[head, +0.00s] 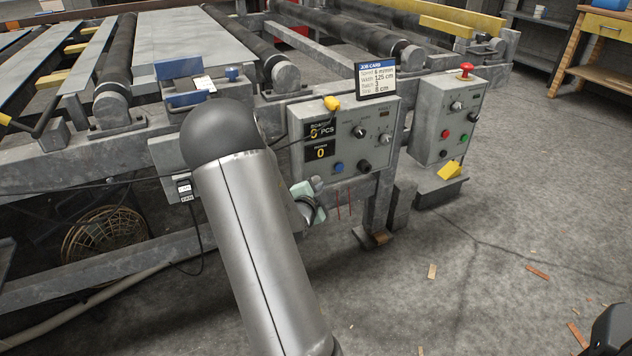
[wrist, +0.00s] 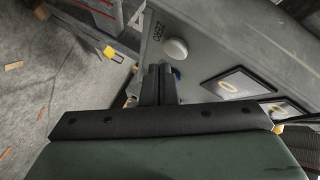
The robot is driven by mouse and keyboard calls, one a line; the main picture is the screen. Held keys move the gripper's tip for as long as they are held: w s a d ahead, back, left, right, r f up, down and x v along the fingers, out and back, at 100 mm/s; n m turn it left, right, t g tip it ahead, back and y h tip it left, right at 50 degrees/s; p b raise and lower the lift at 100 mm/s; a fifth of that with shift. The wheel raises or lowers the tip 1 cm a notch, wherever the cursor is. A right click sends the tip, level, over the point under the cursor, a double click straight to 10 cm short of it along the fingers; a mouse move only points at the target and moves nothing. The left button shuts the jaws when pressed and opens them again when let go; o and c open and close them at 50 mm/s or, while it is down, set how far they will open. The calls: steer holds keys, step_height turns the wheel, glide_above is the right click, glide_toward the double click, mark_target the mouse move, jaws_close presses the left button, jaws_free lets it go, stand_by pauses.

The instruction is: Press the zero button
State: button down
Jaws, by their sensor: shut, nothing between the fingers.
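I see a gap in the picture but cannot tell the depth. A bit of blue shows behind the fingers. In the head view my gripper (head: 316,184) is partly hidden behind my arm, near the lower left of the grey control box (head: 345,140). That box carries a blue button (head: 338,167); I cannot read its label.
A second box (head: 447,115) with a red mushroom button (head: 466,70) stands to the right. A roller conveyor (head: 190,45) lies behind. The floor at front right is mostly clear.

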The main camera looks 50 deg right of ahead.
steer(key=shift+s+a+b, duration=0.35)
steer(key=shift+s, duration=0.4)
steer(key=shift+s+a+b, duration=0.3)
steer(key=shift+s+a, duration=0.05)
steer(key=shift+s, duration=0.45)
steer(key=shift+s+a+b, duration=0.35)
steer(key=shift+s, duration=0.4)
